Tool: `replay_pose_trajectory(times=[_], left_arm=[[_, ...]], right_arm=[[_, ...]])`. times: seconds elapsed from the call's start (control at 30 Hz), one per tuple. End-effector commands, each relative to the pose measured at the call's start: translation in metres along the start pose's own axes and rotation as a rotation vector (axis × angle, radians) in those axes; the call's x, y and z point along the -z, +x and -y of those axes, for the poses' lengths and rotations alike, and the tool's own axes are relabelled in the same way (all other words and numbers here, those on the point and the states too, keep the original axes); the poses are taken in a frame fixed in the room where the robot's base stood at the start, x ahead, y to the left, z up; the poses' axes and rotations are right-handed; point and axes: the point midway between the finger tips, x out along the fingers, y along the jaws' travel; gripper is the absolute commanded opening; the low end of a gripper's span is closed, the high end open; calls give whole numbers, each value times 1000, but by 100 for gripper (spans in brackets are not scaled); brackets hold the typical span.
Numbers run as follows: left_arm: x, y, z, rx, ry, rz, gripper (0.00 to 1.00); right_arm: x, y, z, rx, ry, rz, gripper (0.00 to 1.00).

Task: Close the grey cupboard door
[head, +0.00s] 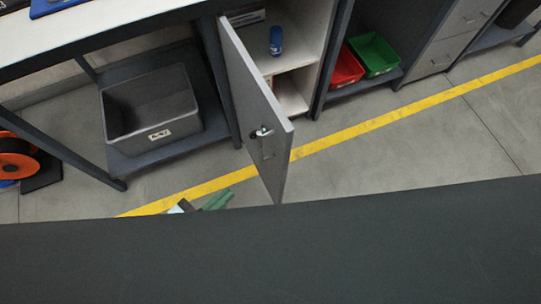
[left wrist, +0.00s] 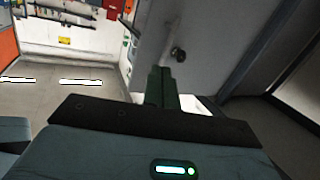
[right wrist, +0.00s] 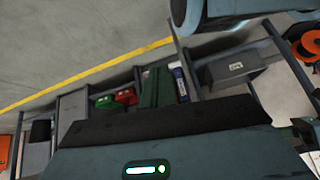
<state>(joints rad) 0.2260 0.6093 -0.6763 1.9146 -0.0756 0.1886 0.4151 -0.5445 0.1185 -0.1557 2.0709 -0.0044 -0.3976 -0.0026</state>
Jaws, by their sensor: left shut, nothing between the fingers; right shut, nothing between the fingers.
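The grey cupboard door (head: 250,100) stands open in the head view, swung out from the bench front. Its outer face, with a small handle and lock (head: 262,132), is turned toward the left. My left gripper (head: 217,199) shows its green fingertips low in the head view, left of the door's free edge. In the left wrist view its shut, empty fingers (left wrist: 162,85) are in front of the pale door panel (left wrist: 160,30), below a dark round knob (left wrist: 178,54). Contact cannot be told. My right gripper (right wrist: 157,88) is shut and empty, with the bench beyond it.
Inside the cupboard stands a blue can (head: 275,41). A grey crate (head: 152,108) sits on the low shelf to the left. Red (head: 345,68) and green (head: 374,54) bins are to the right. A yellow floor line (head: 400,115) runs past the bench. A dark surface fills the foreground.

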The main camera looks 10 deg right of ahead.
Motion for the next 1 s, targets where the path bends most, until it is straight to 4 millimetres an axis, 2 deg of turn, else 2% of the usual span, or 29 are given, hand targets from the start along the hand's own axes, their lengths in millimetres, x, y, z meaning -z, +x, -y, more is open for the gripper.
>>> replay_pose_trajectory(times=[0.2, 0.43, 0.77, 1.0], left_arm=[[16, 8, 22, -223, 93, -80, 0], [24, 2, 37, -344, 131, -93, 0], [26, 3, 38, -361, 133, -94, 0], [29, 31, 28, -360, 133, -97, 0]], right_arm=[[-12, 14, -3, 1, -6, 17, 0], [-9, 21, -4, -1, -9, 7, 0], [-7, 20, -4, -1, -8, 2, 0], [-8, 20, -3, -1, -3, 3, 0]])
